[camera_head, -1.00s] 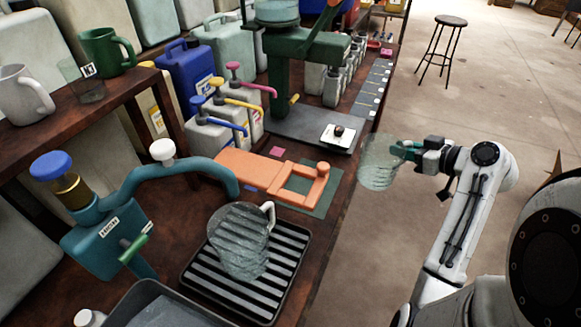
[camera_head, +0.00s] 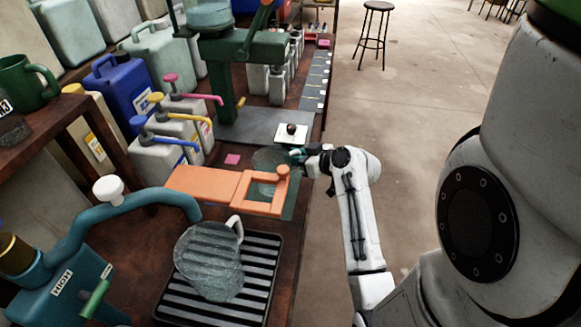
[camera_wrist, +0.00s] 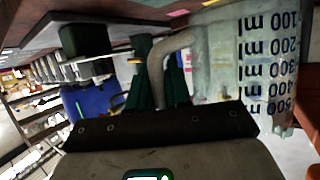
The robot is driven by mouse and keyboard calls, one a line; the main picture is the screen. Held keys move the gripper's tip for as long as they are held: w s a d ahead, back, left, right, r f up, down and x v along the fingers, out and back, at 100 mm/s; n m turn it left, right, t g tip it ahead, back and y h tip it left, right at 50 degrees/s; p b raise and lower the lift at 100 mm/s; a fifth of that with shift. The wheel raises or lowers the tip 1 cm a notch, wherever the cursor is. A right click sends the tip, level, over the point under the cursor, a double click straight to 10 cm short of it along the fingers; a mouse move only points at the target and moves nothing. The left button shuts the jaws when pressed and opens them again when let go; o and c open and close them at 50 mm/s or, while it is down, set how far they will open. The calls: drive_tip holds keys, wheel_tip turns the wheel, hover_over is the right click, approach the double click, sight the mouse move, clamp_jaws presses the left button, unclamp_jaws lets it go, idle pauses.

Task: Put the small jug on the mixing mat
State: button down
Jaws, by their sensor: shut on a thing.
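The small jug is clear, with ml markings and a handle; it fills the upper right of the wrist view (camera_wrist: 225,75). My gripper (camera_head: 297,156) is shut on this small jug (camera_head: 268,158) by its handle side. In the head view the jug is over the bench, just beyond the orange frame, which partly hides its lower part. A dark green mat (camera_head: 290,207), which I take as the mixing mat, lies under the orange frame. I cannot tell whether the jug touches it.
A larger clear jug (camera_head: 208,265) stands on a black slatted tray (camera_head: 262,262) in front. The orange frame (camera_head: 215,185) stands close beside the held jug. A green stand (camera_head: 225,75) and white scale (camera_head: 291,133) are behind. Pump bottles (camera_head: 180,130) stand left.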

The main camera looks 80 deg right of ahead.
drive_tip(key=shift+w+a+f, duration=0.1)
drive_tip(key=shift+w+f, duration=0.3)
drive_tip(key=shift+f, duration=0.1)
drive_tip(key=shift+w+f, duration=0.15)
drive_tip(key=shift+f, duration=1.55)
drive_tip(key=shift+f, duration=0.2)
drive_tip(key=c, duration=1.1)
unclamp_jaws()
drive_tip(key=shift+o, duration=0.2)
drive_tip(key=shift+r, duration=0.2)
drive_tip(key=v, duration=1.2)
